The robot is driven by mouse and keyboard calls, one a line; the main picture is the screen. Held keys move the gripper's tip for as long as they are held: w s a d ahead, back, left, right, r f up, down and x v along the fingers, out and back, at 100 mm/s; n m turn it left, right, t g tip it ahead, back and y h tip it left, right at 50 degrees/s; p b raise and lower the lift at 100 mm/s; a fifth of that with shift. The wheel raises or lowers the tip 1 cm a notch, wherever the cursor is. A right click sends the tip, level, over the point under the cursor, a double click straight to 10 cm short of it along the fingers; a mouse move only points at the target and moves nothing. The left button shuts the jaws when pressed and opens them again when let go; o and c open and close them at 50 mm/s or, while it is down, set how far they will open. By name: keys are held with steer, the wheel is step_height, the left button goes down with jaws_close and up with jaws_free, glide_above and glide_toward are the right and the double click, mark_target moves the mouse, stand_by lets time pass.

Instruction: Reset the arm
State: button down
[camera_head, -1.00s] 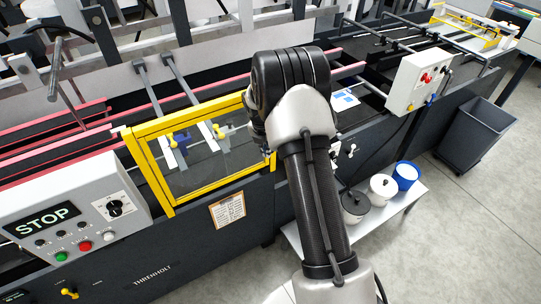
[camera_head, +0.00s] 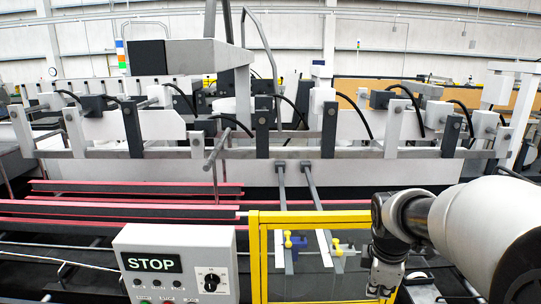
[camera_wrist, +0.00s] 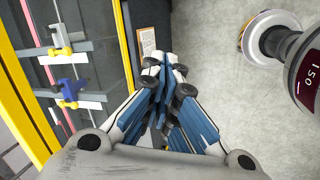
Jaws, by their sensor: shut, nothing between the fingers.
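My gripper (camera_wrist: 167,80) is shut and empty in the wrist view, its blue-and-white fingers pressed together. It points down over the floor beside the machine. In the head view my gripper (camera_head: 380,290) hangs at the lower right, in front of the right end of the yellow-framed guard (camera_head: 256,262). My arm reaches in from the right edge there. The fingertips are hard to make out in that view.
The folder gluer fills the head view, with red-edged rails (camera_head: 120,207) and a grey STOP panel (camera_head: 176,264) at lower left. In the wrist view, the guard's yellow frame (camera_wrist: 22,95) is at left, a clipboard (camera_wrist: 147,43) near the gripper, and bare floor (camera_wrist: 215,70) at right.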

steer(key=s+a+f+m+b, duration=0.2)
steer(key=s+a+m+b, duration=0.1)
steer(key=s, duration=0.4)
steer(key=s+a+f+m+t+y+b, duration=0.1)
steer(key=s+a+f+m+b, duration=0.1)
steer(key=s+m, duration=0.4)
steer(key=s+a+f+m+b, duration=0.3)
steer(key=s+a+m+b, duration=0.1)
steer(key=s, duration=0.6)
steer(key=shift+a+m+t+y+b, duration=0.3)
steer(key=shift+a+m+b, duration=0.1)
steer(key=shift+m+b, duration=0.1)
